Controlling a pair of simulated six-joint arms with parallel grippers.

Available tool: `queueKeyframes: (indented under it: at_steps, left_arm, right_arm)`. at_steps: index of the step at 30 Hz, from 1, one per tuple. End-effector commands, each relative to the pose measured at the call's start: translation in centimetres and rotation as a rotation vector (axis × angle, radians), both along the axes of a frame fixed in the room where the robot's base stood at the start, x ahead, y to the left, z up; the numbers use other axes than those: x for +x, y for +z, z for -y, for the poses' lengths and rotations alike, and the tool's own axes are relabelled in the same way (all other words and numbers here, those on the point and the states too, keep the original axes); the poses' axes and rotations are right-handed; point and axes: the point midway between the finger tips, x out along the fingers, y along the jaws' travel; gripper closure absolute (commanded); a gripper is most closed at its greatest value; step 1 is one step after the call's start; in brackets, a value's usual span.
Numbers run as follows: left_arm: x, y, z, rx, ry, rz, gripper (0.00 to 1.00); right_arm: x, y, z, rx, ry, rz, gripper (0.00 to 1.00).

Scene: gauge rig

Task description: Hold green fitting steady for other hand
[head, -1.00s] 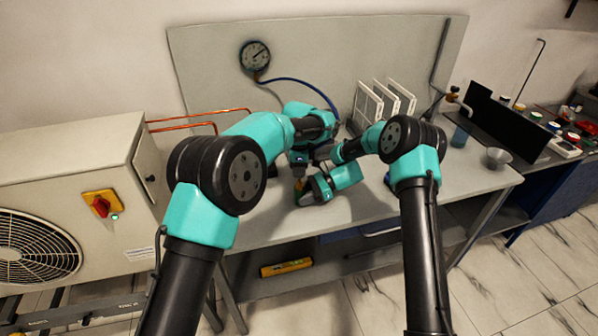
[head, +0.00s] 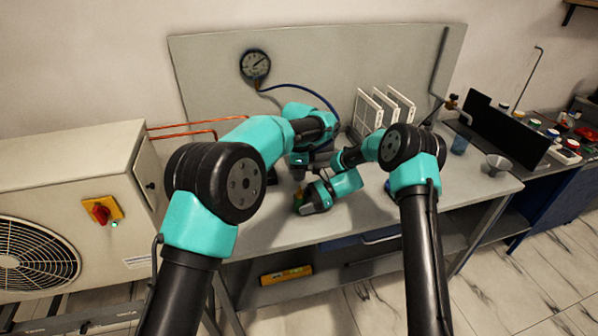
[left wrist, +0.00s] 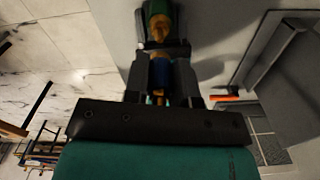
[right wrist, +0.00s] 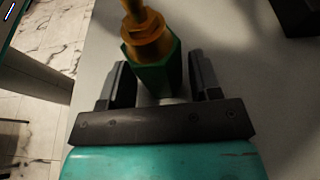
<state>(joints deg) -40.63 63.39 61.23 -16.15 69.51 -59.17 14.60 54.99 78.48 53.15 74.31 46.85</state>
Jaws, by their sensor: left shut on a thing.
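The green fitting (right wrist: 165,78) is a hexagonal body with a brass part (right wrist: 148,42) at its top, seen in the right wrist view. My right gripper (right wrist: 162,82) is open, with one finger on each side of the fitting and narrow gaps showing. My left gripper (left wrist: 160,72) is shut on a brass piece (left wrist: 158,62) with a blue end; green and brass show beyond its fingertips. In the head view my left gripper (head: 298,178) is above the fitting and my right gripper (head: 304,204) is low beside it. The contact between brass and green is hard to see.
A pressure gauge (head: 255,65) with a blue hose (head: 300,90) is on the back panel. White framed panels (head: 382,108) stand behind my right arm. The front of the bench (head: 265,225) is clear.

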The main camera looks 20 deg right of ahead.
Motion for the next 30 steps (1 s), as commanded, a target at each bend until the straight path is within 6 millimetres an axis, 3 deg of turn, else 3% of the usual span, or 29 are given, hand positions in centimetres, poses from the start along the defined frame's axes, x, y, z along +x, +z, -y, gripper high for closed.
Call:
queueKeyframes:
  at_steps: [5,17,30]
  left_arm:
    - [0.0,0.0,0.0,0.0,0.0,0.0,1.0]
    - [0.0,0.0,0.0,0.0,0.0,0.0,1.0]
    - [0.0,0.0,0.0,0.0,0.0,0.0,1.0]
  right_arm:
    - [0.0,0.0,0.0,0.0,0.0,0.0,0.27]
    - [0.0,0.3,0.9,-0.001,-0.002,0.002,0.27]
    - [0.1,2.4,7.9,-0.001,-0.003,0.003,0.27]
